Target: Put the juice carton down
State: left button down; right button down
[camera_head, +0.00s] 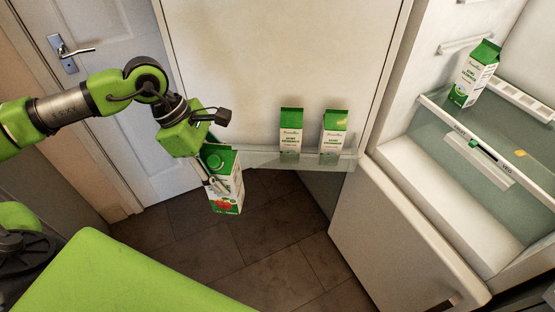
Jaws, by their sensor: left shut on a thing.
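My left gripper (213,184) is shut on a juice carton (228,188), green and white with a red fruit picture low on its front. The carton hangs slightly tilted in front of the open fridge door, above the dark floor. The fingers cover part of its left side. It is beside the left end of the door shelf (258,160); whether they touch I cannot tell. My right gripper is not in view.
Two green-and-white cartons, a left one (291,131) and a right one (333,135), stand on the door shelf. Another carton (475,73) stands in the fridge above a clear drawer (484,157). A white room door (122,75) is behind my arm. The tiled floor (255,235) is clear.

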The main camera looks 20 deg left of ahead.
pick_arm(q)
jog(key=shift+w+a+r+n+t+y+b, duration=0.95)
jog(key=shift+a+n+t+y+b, duration=0.9)
jog(key=shift+a+n, duration=4.25)
jog(key=w+d+n+p, duration=0.25)
jog(key=w+p, duration=0.45)
jog(key=w, duration=1.1)
jog(key=shift+m, duration=0.25)
jog(key=f, duration=0.3)
jog(key=f+p, duration=0.1)
jog(key=f, duration=0.3)
jog(key=shift+w+d+f, duration=0.15)
jog(key=shift+d+f, duration=0.05)
jog(key=c, duration=1)
grip_release()
jog(key=shift+f+g, duration=0.15)
jog(key=shift+g, duration=0.1)
jog(key=shift+s, duration=0.2)
